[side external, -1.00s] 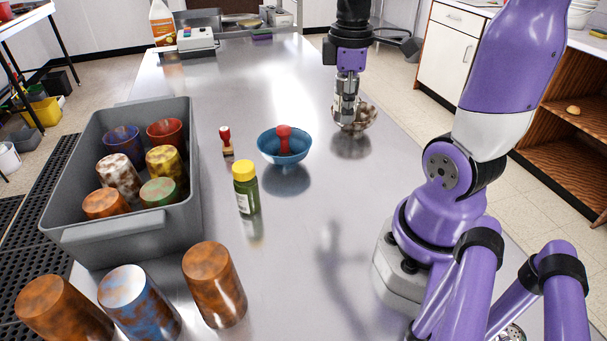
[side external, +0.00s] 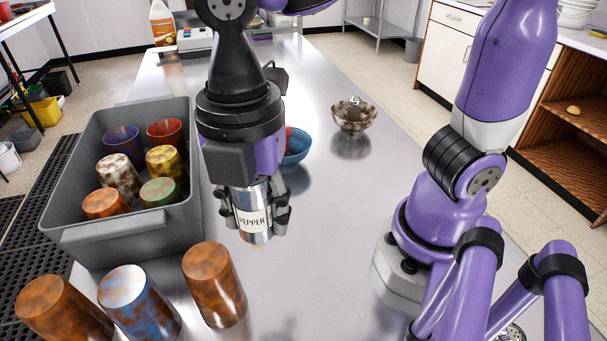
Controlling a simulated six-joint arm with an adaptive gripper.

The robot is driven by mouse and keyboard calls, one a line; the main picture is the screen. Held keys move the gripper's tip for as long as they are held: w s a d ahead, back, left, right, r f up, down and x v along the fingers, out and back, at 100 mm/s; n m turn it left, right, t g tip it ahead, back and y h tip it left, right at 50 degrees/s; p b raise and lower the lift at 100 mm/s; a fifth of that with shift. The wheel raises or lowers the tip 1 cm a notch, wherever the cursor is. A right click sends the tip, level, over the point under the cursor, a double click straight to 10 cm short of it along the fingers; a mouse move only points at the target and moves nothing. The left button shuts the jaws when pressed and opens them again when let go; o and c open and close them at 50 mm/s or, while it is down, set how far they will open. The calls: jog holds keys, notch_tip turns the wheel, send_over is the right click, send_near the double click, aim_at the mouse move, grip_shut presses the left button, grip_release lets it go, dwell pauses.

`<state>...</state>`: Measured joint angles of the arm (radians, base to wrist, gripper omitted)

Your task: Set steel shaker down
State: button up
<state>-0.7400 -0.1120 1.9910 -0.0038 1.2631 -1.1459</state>
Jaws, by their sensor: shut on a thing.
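The steel shaker (side external: 253,222) is a shiny cylinder with a white "PEPPER" label. It is upright between the fingers of my gripper (side external: 255,215), which is shut on it. My gripper points down over the left-middle part of the steel counter (side external: 330,235), to the right of the grey bin. The shaker's top is hidden by the gripper. I cannot tell whether its base touches the counter.
A grey bin (side external: 125,234) holds several mottled cups. Brown (side external: 214,285), blue-brown (side external: 139,300) and rust (side external: 62,310) tumblers stand in front. A blue bowl (side external: 298,150) is partly hidden behind my gripper. A speckled bowl (side external: 353,122) stands behind right. The counter's right-centre is clear.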

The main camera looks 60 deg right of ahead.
aim_at(283, 337)
jog(key=s+a+n, duration=0.4)
jog(key=s+a, duration=0.1)
notch_tip(283, 337, down, 16)
jog(key=shift+s+d+r, duration=0.1)
jog(key=shift+d, duration=0.05)
dwell(0.3)
jog(key=o, duration=1.2)
notch_tip(283, 337, up, 12)
jog(key=w+d+r+m+t, duration=0.1)
jog(key=w+d+m+t, duration=0.1)
jog(key=d+m, duration=0.5)
jog(key=w+d+r+m+t, duration=0.1)
jog(key=w+d+r+m, duration=0.1)
jog(key=d+m, duration=0.5)
jog(key=w+d+r+m+t, duration=0.1)
jog(key=w+d+m+t, duration=0.1)
jog(key=d+m, duration=0.5)
jog(key=shift+w+d+r+m+t, duration=0.1)
jog(key=shift+w+m, duration=0.15)
jog(key=shift+m, duration=0.5)
jog(key=shift+w+a+r+m+t, duration=0.15)
jog(key=shift+w+m, duration=0.1)
jog(key=shift+m, duration=0.55)
jog(key=shift+w+d+r+m+t, duration=0.15)
jog(key=shift+w+m, duration=0.1)
jog(key=shift+m, duration=0.5)
